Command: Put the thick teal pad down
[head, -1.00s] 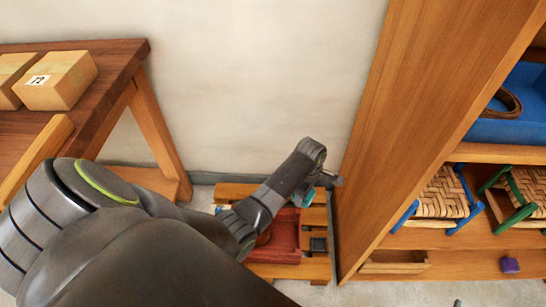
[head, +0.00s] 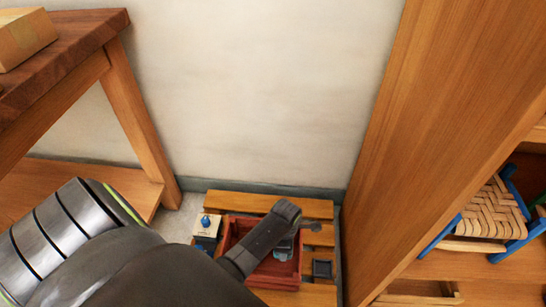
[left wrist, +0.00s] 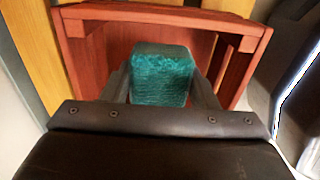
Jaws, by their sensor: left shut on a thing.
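The thick teal pad (left wrist: 162,78) is between the fingers of my left gripper (left wrist: 163,88) in the left wrist view. The gripper is shut on it. The pad is over or inside a red wooden tray (left wrist: 237,72); I cannot tell whether it touches the floor of the tray. In the head view the red tray (head: 228,238) sits on a low slatted wooden platform (head: 320,208), and my left gripper (head: 285,250) reaches down into its area. My forearm hides part of the tray. My right gripper is not in view.
A pale block with a blue knob (head: 206,224) stands left of the tray, and a small dark square box (head: 322,268) stands right. A tall wooden shelf (head: 400,130) rises close on the right. A wooden bench (head: 130,110) is at left, and the wall is behind.

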